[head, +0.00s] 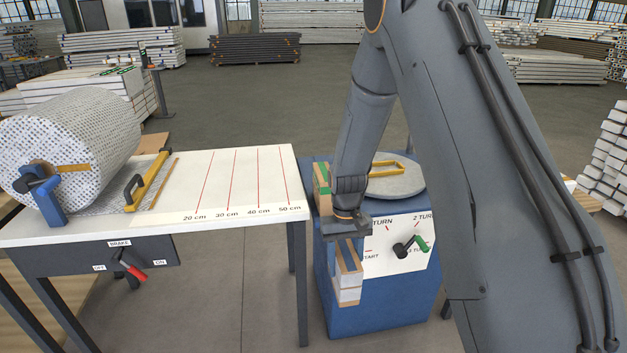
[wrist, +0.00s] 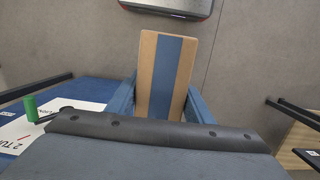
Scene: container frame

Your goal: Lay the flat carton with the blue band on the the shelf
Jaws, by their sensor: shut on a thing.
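The flat tan carton with the blue band (wrist: 168,75) is between the two blue fingers of my gripper (wrist: 160,105) in the wrist view. My gripper is shut on it, and its far end sticks out beyond the fingers. In the head view my gripper (head: 346,250) points down in front of the blue machine. The carton (head: 348,282) hangs below it there, showing tan and white faces, clear of the floor. I cannot make out the shelf for certain in either view.
A blue turntable machine (head: 375,315) with a crank stands right behind my gripper. A carton with green tape (head: 322,180) is at its left edge. A white measuring table (head: 230,165) with a bubble-wrap roll (head: 75,135) is at left. Open floor lies beyond.

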